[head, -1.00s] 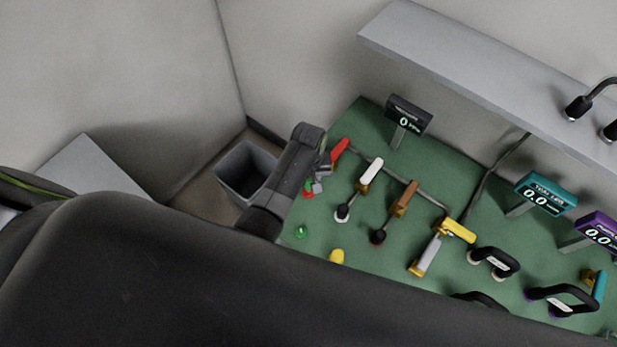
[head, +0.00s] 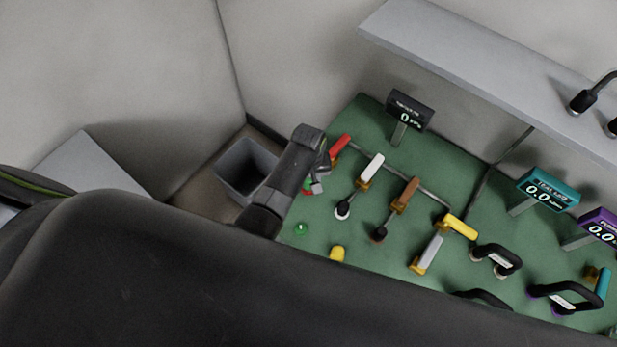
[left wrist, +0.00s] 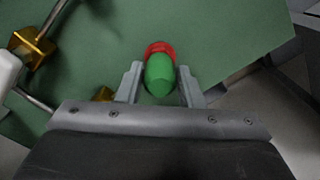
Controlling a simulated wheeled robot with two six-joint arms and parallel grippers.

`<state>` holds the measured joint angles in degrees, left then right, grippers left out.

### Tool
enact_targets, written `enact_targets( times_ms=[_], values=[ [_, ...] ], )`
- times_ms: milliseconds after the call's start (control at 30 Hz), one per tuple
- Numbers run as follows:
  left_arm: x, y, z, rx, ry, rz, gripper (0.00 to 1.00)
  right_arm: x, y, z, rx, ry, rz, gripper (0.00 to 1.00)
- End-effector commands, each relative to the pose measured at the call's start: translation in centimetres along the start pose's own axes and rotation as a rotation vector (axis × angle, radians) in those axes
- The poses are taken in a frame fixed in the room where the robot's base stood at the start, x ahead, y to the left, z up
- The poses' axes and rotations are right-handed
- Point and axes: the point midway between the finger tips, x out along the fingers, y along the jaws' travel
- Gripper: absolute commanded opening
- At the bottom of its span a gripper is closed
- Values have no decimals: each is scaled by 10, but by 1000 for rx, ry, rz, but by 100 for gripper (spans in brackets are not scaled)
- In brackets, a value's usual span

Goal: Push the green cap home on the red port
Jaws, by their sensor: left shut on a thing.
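The green cap (left wrist: 160,76) sits between the fingers of my left gripper (left wrist: 160,70) in the left wrist view. My left gripper is shut on the cap. The red port (left wrist: 160,48) shows as a red rim just beyond the cap, lined up with it. The cap overlaps the rim in this view, and I cannot tell how deeply it is seated. In the head view my left gripper (head: 319,178) is at the green board's left edge, with a bit of the red port (head: 308,192) below it. My right gripper is not in view.
On the green board (head: 440,170) stand a red-handled valve (head: 340,146), white (head: 372,166) and brown (head: 406,194) handles, a yellow handle (head: 460,227) and a yellow cap (head: 337,254). A grey bin (head: 246,170) is left of the board. My dark arm hides the lower left.

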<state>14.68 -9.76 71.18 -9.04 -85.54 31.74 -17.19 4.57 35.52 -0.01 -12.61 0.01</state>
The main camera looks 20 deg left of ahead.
Motion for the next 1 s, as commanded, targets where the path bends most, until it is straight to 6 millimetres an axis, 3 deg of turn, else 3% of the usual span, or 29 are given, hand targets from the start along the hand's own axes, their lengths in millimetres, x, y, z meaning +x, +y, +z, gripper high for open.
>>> enact_targets(
  times_ms=[333, 367, 533, 833, 1000],
  values=[
    [10, -1, 1, 0, -3, -2, 11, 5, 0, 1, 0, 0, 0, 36],
    [10, -1, 1, 0, -3, -2, 36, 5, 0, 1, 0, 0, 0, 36],
    [9, -1, 1, 0, -2, -1, 58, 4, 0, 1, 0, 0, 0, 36],
    [8, 0, 0, 0, -1, -1, 59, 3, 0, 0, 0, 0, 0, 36],
    [-4, 0, -2, 1, -1, -1, 59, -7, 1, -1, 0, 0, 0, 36]
  ],
)
